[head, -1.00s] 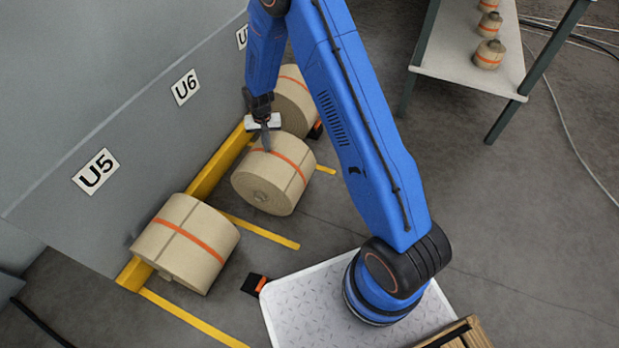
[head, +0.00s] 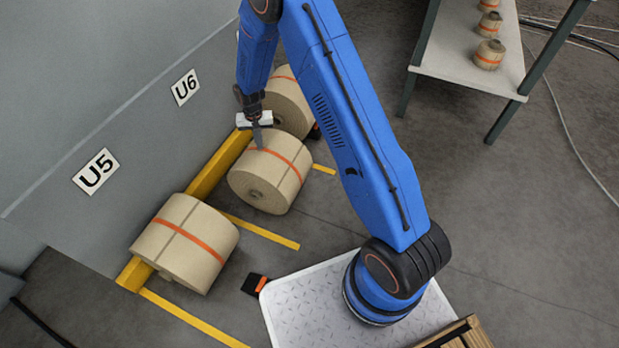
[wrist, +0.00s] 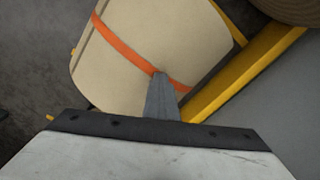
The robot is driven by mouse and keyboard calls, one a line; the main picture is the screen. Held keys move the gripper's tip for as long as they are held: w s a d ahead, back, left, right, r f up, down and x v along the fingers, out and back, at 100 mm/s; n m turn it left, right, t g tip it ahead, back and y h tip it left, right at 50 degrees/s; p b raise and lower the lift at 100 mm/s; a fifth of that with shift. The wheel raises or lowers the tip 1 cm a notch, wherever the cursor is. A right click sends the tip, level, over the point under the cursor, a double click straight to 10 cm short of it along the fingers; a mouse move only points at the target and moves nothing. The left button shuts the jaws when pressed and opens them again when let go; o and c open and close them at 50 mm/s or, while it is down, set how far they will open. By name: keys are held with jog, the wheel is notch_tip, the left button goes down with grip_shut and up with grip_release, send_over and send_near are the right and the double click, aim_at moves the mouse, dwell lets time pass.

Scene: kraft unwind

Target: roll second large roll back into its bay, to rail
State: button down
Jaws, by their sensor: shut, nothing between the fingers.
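The middle large roll (head: 262,193), tan with an orange band, lies on its side on the floor by label U6 (head: 185,87). It fills the upper middle of the wrist view (wrist: 130,55). The yellow rail (head: 208,180) runs along the grey wall behind it; in the wrist view the rail (wrist: 240,82) lies close to the roll's right side, and I cannot tell whether they touch. My gripper (head: 259,146) is shut and empty, pointing down at the roll's upper surface by the orange band. Its fingertips (wrist: 160,75) overlap the band in the wrist view; contact looks likely.
Another large roll (head: 185,245) lies by label U5 (head: 96,171), and one (head: 285,98) lies behind the middle roll. Yellow floor lines (head: 262,232) mark the bays. A black and orange block (head: 254,284) sits on the floor. A table (head: 455,70) with small rolls stands upper right.

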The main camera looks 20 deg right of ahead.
jog(key=shift+s+f, duration=0.35)
jog(key=shift+f, duration=0.15)
jog(key=shift+w+a, duration=0.7)
jog(key=shift+w, duration=0.1)
jog(key=shift+a+f, duration=0.1)
jog(key=shift+w+a+f, duration=0.15)
jog(key=shift+w+a, duration=0.65)
jog(key=shift+w+a+f, duration=0.1)
jog(key=shift+w+a, duration=0.65)
jog(key=shift+w, duration=0.05)
jog(key=shift+r, duration=0.1)
jog(key=shift+w+r, duration=0.15)
jog(key=shift+r, duration=1.15)
jog(key=shift+w+r, duration=0.15)
jog(key=shift+r, duration=1.15)
